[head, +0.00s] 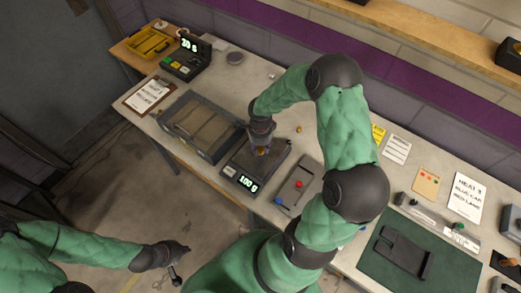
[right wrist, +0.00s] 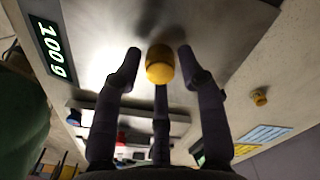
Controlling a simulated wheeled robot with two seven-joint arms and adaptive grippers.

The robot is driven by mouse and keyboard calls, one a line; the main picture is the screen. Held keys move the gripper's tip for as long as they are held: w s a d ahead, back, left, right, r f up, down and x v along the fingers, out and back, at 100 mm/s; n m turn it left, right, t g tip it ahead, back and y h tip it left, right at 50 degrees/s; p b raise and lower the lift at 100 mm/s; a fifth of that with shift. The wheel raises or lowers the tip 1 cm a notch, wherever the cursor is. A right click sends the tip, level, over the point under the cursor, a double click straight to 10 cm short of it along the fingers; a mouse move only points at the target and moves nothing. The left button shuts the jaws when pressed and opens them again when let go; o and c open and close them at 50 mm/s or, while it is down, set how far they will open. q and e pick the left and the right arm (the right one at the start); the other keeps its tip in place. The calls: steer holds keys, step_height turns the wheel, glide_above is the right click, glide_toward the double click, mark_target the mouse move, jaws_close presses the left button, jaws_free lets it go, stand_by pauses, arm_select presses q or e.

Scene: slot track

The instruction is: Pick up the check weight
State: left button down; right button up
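The brass-yellow check weight (right wrist: 160,64) stands on the steel plate of a small scale (head: 256,160) that reads 100 g. My right gripper (head: 261,148) is down over the plate. In the right wrist view its dark fingers (right wrist: 160,70) are spread around the weight, with visible gaps between the two side fingertips and the weight. The third finger is behind it, and I cannot tell whether it touches. In the head view the gripper mostly hides the weight. My left gripper (head: 181,262) is far from the table, over the floor, with its fingers apart and empty.
A second small brass piece (head: 299,128) lies right of the scale; it also shows in the right wrist view (right wrist: 259,97). A grey box with red and blue buttons (head: 297,185) stands close right. A grey tray (head: 202,126) is close left.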

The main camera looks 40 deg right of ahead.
jaws_close()
